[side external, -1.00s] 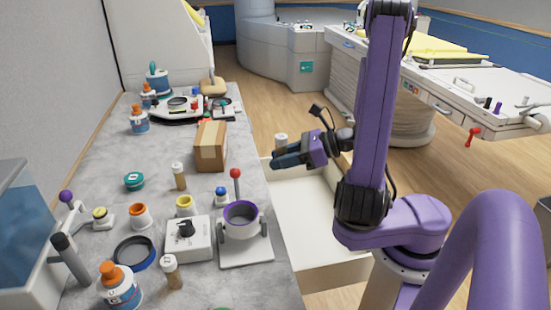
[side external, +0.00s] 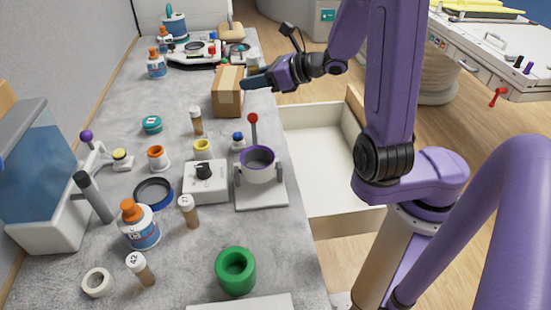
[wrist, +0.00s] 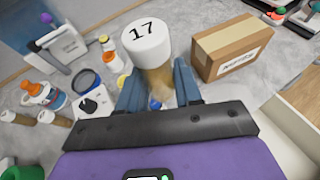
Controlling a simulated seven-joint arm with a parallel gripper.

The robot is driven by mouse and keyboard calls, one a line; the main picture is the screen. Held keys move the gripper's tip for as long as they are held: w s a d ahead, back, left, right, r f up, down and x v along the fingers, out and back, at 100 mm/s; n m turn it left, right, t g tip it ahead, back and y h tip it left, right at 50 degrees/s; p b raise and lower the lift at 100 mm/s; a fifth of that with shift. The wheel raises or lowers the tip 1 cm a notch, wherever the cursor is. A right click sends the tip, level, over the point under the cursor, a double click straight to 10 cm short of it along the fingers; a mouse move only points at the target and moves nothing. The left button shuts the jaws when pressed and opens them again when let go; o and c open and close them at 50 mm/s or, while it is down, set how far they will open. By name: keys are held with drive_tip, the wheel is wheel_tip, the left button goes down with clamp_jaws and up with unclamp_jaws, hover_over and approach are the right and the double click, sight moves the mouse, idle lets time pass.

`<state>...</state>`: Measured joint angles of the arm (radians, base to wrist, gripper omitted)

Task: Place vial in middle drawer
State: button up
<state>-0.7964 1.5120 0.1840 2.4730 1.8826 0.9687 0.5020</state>
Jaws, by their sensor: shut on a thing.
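My gripper (side external: 252,84) is shut on a vial with a white cap marked 17. In the wrist view the vial (wrist: 147,50) stands between the blue fingers (wrist: 160,88), cap toward the camera. In the side view only its pale top (side external: 254,62) shows above the fingers. An open drawer (side external: 322,160) with an empty-looking white interior juts out right of the counter, below and nearer than my gripper. I cannot tell which drawer of the stack it is.
A cardboard box (side external: 228,92) stands close beside my gripper and also shows in the wrist view (wrist: 230,45). A purple-rimmed holder with a red-knobbed lever (side external: 257,165) stands near the counter's right edge. Other vials (side external: 196,122), bottles and jars crowd the counter.

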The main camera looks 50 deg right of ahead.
idle(0.4)
drive_tip(key=s+d+f+n+y, duration=0.2)
drive_tip(key=s+d+f, duration=0.1)
drive_tip(key=s, duration=0.8)
drive_tip(key=shift+s+d+f+g, duration=0.2)
drive_tip(key=shift+s+f+g, duration=0.1)
drive_tip(key=shift+f, duration=0.4)
drive_tip(key=shift+w, duration=0.1)
hover_over(262, 131)
drive_tip(key=f, duration=0.9)
drive_tip(key=shift+s+a+f, duration=0.15)
drive_tip(key=shift+s+f, duration=0.1)
drive_tip(key=shift+s, duration=0.05)
drive_tip(key=shift+w+f, duration=0.25)
drive_tip(key=shift+f, duration=1.3)
